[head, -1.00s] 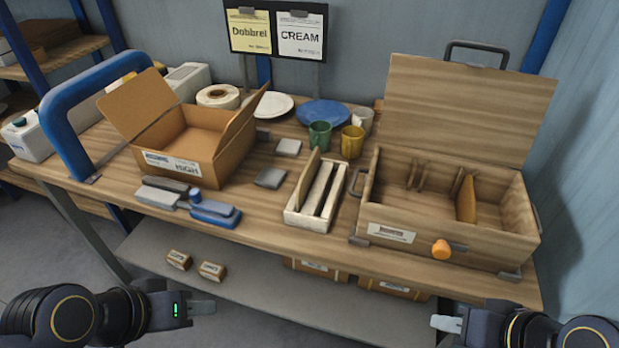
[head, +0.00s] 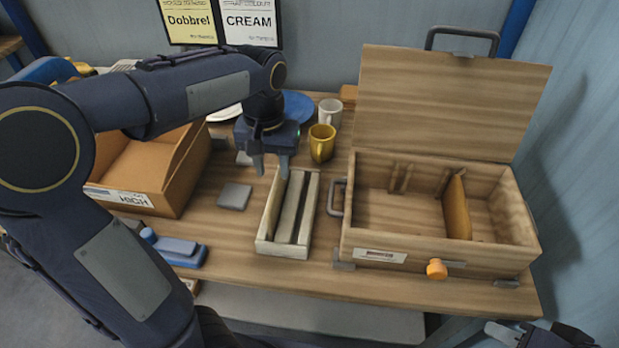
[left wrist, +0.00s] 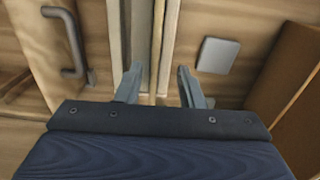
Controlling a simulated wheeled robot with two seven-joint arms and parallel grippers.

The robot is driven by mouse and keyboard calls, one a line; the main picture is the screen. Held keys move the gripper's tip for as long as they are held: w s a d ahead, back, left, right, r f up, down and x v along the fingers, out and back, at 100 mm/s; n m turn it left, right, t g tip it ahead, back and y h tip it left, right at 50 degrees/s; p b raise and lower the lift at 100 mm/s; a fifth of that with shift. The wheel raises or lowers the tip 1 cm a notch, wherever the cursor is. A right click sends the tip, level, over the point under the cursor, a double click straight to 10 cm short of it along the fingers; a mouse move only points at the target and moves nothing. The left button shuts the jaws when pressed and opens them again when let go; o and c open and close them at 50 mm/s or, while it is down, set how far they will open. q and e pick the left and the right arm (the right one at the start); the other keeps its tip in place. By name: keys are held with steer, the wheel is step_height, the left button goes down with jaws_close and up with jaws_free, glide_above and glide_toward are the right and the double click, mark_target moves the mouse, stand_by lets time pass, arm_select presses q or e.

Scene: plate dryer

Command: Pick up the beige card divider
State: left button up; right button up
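The beige card divider (left wrist: 158,45) shows nearly edge-on in the left wrist view, standing along one side of the pale slotted rack (left wrist: 140,40). In the head view the rack (head: 283,247) sits mid-table, and the divider is hard to make out near my gripper. My left gripper (head: 271,170) hangs over the rack's far end, fingers pointing down. In the left wrist view its fingers (left wrist: 158,87) are spread, one on each side of the divider's line, with nothing clasped. My right gripper (head: 500,332) is at the bottom right edge, partly cut off, away from the table objects.
The open wooden box (head: 395,260) stands right of the rack, with an orange-brown divider (head: 457,207) inside. A yellow mug (head: 322,143) and a white mug (head: 330,112) stand behind. A cardboard box (head: 175,195) is at left. A grey square (head: 235,196) lies beside the rack.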

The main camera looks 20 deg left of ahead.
mark_target(278, 191)
arm_select(q)
steer(key=shift+w+d+f, duration=0.1)
steer(key=shift+w+f, duration=0.15)
steer(key=shift+w, duration=0.05)
steer(key=f, duration=0.7)
steer(key=shift+s+d+f, duration=0.15)
steer(key=shift+s+d, duration=0.05)
jaws_close()
